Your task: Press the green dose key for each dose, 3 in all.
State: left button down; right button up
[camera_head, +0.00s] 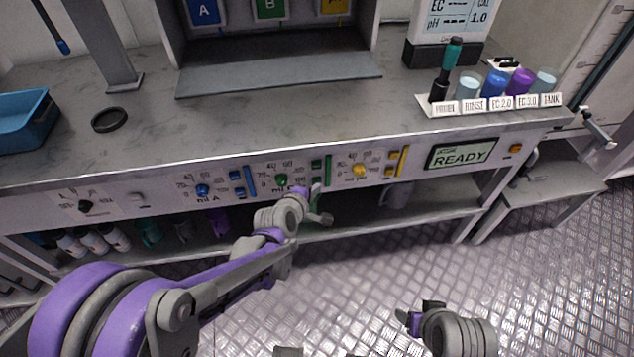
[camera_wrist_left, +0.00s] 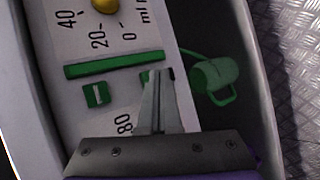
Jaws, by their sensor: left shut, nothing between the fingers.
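The dosing panel (camera_head: 150,193) runs along the bench front. Its middle group has a green knob (camera_head: 281,180) and an upright green bar (camera_head: 328,168) with small green keys beside it. In the left wrist view, one green key (camera_wrist_left: 97,94) with a white mark is clear. A second green key (camera_wrist_left: 146,76) is partly hidden behind my fingers. My left gripper (camera_head: 316,188) is shut and empty, with its tips (camera_wrist_left: 163,73) at that second key; I cannot tell whether they touch it. The display (camera_head: 461,153) reads READY. My right gripper (camera_head: 410,318) is low over the floor, its jaws unclear.
Blue keys (camera_head: 238,184) and yellow keys (camera_head: 391,165) flank the green group. A shelf (camera_head: 350,226) with bottles lies below the panel. A green watering can (camera_wrist_left: 215,78) is beside the fingers in the left wrist view. Above stand labelled cups (camera_head: 495,84) and a blue tray (camera_head: 22,125).

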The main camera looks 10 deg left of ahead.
pick_arm(q)
jog(key=shift+w, duration=0.15)
dwell(0.5)
jog(key=shift+s+d, duration=0.2)
jog(key=shift+s, duration=0.65)
jog(key=shift+s, duration=0.1)
jog(key=shift+s+d, duration=0.25)
jog(key=shift+s, duration=0.5)
jog(key=shift+s+d, duration=0.2)
jog(key=shift+s, duration=0.6)
jog(key=shift+s+d, duration=0.25)
jog(key=shift+s, duration=0.5)
